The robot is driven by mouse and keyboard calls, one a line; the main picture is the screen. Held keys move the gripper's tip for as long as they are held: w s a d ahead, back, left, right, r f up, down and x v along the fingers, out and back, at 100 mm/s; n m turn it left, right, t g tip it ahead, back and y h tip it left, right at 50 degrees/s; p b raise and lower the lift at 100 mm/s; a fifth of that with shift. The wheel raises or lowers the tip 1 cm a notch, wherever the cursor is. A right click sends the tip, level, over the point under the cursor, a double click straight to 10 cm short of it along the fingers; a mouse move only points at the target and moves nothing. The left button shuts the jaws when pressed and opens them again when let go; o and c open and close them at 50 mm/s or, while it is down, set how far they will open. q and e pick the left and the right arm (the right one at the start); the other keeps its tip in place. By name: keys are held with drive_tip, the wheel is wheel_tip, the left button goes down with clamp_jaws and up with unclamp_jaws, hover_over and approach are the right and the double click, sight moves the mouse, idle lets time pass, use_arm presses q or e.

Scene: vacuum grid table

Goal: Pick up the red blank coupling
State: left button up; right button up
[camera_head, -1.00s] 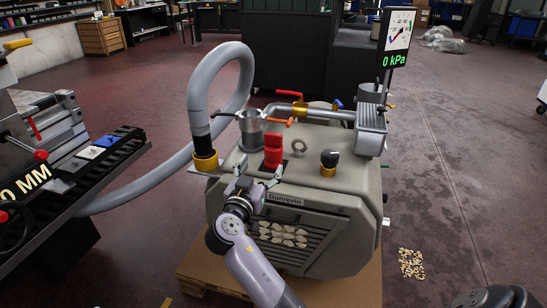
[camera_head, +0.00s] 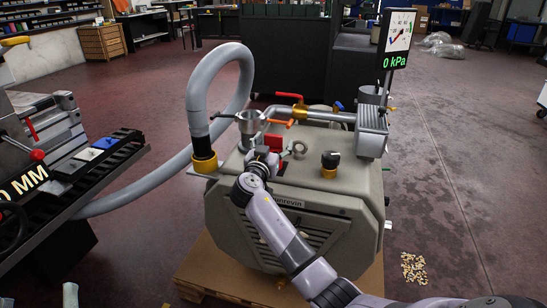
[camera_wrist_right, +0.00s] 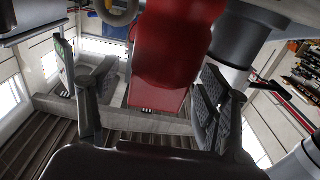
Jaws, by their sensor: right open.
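The red blank coupling (camera_head: 273,142) stands on top of the beige pump housing, and its lower part is hidden by my right gripper (camera_head: 265,160) in the head view. In the right wrist view the red coupling (camera_wrist_right: 175,45) is large and close, ahead of my palm. There my right gripper (camera_wrist_right: 150,88) is open, one finger on each side of the coupling, with a visible gap to the left finger. Whether the right finger touches cannot be told. At the bottom left of the head view only a pale tip shows, perhaps of my left gripper (camera_head: 70,295).
A metal funnel-like cup (camera_head: 250,122) stands left of the coupling, a metal ring (camera_head: 298,148) and a black knob (camera_head: 330,158) to its right. An orange-handled pipe (camera_head: 325,114) runs behind. A thick grey hose (camera_head: 200,85) rises at the left.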

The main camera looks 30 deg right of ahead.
drive_tip(key=shift+c, duration=0.2)
drive_tip(key=c, duration=1.5)
